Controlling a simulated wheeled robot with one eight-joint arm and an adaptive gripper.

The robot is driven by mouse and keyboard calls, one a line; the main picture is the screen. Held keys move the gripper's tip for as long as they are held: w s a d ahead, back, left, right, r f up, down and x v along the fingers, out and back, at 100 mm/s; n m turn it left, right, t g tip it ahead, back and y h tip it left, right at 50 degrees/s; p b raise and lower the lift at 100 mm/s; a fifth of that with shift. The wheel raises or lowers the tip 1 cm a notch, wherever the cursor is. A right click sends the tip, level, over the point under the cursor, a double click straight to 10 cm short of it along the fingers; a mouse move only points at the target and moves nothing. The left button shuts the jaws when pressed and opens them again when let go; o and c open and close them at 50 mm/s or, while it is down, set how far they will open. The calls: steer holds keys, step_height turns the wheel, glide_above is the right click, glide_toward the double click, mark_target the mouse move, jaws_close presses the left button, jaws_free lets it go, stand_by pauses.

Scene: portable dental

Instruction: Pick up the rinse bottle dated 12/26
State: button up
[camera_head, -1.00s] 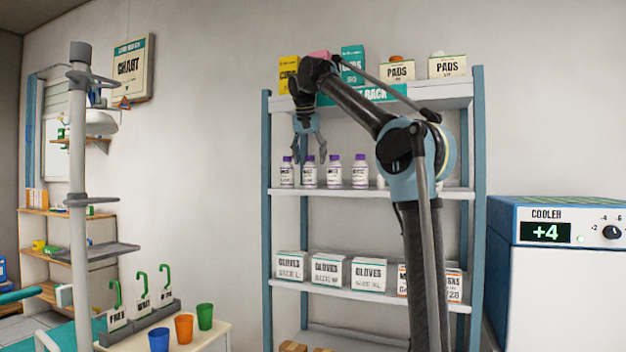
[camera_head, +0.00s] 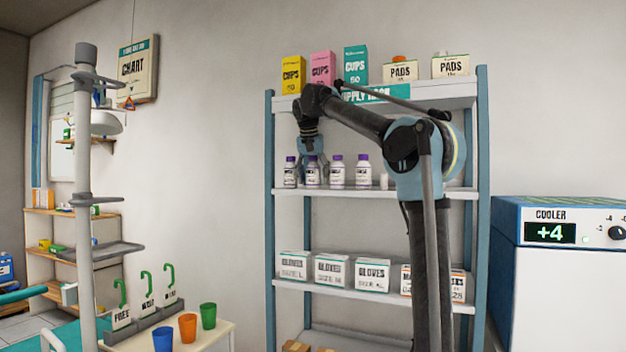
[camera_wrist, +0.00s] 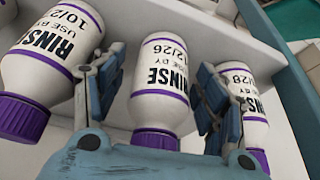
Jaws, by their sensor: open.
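The rinse bottle dated 12/26 (camera_wrist: 160,98) is white with a purple cap and purple bands, in the middle of the wrist view. My gripper (camera_wrist: 163,62) is open, with one finger on each side of this bottle; whether either finger touches it I cannot tell. In the head view my gripper (camera_head: 312,166) reaches down over the second bottle from the left (camera_head: 313,177) on the shelf. A rinse bottle reading 10/2 and a partly hidden digit (camera_wrist: 50,55) stands to the left in the wrist view. Another ending in /28 (camera_wrist: 248,95) is to the right, partly behind a finger.
The bottles stand close together on a white rack shelf (camera_head: 430,193) under the top shelf. Cups boxes (camera_head: 355,65) and pads boxes (camera_head: 450,67) stand above, and gloves boxes (camera_head: 331,269) below. A blue-and-white cooler (camera_head: 560,290) is at the right.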

steer(key=c, duration=1.3)
steer(key=shift+o, duration=0.2)
